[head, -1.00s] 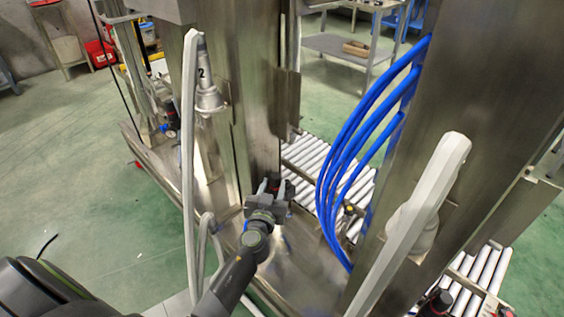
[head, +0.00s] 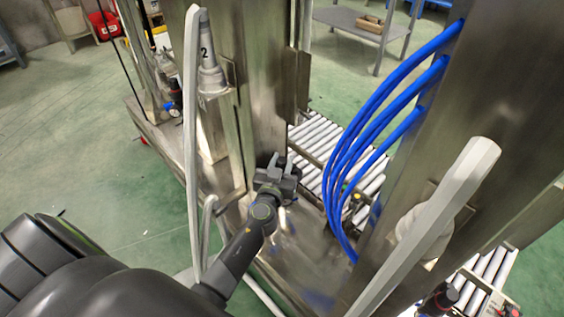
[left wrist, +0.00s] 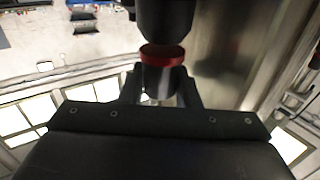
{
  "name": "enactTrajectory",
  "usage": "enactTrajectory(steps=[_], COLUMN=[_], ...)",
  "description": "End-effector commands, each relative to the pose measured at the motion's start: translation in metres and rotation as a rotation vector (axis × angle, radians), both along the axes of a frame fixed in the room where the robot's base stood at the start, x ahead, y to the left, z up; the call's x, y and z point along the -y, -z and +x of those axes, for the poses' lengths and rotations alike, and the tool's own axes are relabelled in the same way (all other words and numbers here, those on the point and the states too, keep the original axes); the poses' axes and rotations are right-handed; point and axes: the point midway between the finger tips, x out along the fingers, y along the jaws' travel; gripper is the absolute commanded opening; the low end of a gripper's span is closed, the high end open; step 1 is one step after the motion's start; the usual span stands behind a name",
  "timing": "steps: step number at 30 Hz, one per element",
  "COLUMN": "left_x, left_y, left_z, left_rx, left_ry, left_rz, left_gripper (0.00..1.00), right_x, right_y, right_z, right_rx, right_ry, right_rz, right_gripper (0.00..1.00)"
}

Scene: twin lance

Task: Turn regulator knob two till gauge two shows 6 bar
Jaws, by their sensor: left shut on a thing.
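My left gripper (head: 276,165) is low in front of the steel column in the head view. In the left wrist view its fingers (left wrist: 161,90) are shut on a black regulator knob (left wrist: 160,80) with a red ring, directly below a dark cylindrical body. The grip hides part of the knob, and no number shows on it. A grey lance fitting marked "2" (head: 207,62) stands upper left of the gripper. I cannot make out a gauge face for this knob, so no pressure can be read. My right gripper is not in view.
Blue hoses (head: 362,135) curve down to the right of the gripper. A pale lance (head: 430,225) slants across the lower right, and another pale pole (head: 190,130) stands left. A roller conveyor (head: 330,145) lies behind. Green floor is open at left.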

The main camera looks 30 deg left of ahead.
Motion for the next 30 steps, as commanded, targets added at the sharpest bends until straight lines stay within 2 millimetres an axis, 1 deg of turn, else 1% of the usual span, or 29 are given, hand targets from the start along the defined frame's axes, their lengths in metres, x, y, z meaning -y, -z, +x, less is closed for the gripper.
enactTrajectory(steps=[5,11,13,15,18,24,30], left_x=[-0.002,-0.002,-0.002,-0.001,-0.001,-0.001,-0.001], left_y=[0.001,-0.001,-0.001,-0.002,-0.001,-0.001,-0.001], left_z=[0.001,0.001,0.001,0.001,0.001,0.000,0.000], left_rx=[-0.003,-0.004,-0.004,-0.003,-0.002,0.002,0.003], left_ry=[0.079,0.228,0.283,0.331,0.376,0.413,0.414], left_rz=[0.002,0.005,0.005,0.004,0.003,0.002,0.002], left_gripper=[0.06,0.06,0.06,0.06,0.06,0.06,0.06], right_x=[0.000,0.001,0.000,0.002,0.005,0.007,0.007], right_y=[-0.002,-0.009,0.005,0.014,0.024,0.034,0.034], right_z=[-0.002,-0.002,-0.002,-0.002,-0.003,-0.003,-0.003], right_rx=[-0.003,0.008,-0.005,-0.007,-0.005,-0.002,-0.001], right_ry=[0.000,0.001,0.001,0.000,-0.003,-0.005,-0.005], right_rz=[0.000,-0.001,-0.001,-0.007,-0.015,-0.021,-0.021], right_gripper=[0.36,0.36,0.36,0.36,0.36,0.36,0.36])
